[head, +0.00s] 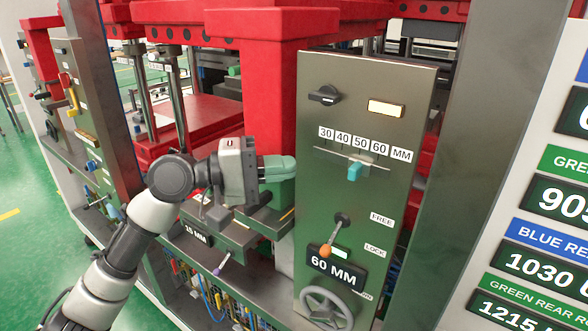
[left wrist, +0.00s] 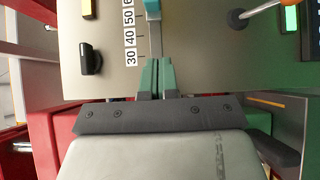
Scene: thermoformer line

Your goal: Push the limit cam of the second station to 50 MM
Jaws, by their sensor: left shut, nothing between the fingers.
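The limit cam (head: 354,171) is a small turquoise block on a slotted rail in the grey-green station panel (head: 320,90). It sits under the scale (head: 360,143) marked 30 to 60 MM, around the 50 label; its exact reading is hard to tell. It also shows at the top edge of the left wrist view (left wrist: 152,8). My left gripper (head: 291,167), with green fingers, is shut and empty at the panel's left edge. In the left wrist view its fingertips (left wrist: 157,62) are near the 30 end, apart from the cam. My right gripper is not in view.
Below the scale are an orange-knobbed lever (head: 326,252) beside FREE and LOCK labels, a display reading 60 MM (head: 334,270) and a handwheel (head: 326,308). A black knob (head: 324,95) is above. A red post (head: 266,90) stands behind my gripper. Another station panel (head: 75,90) is at left.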

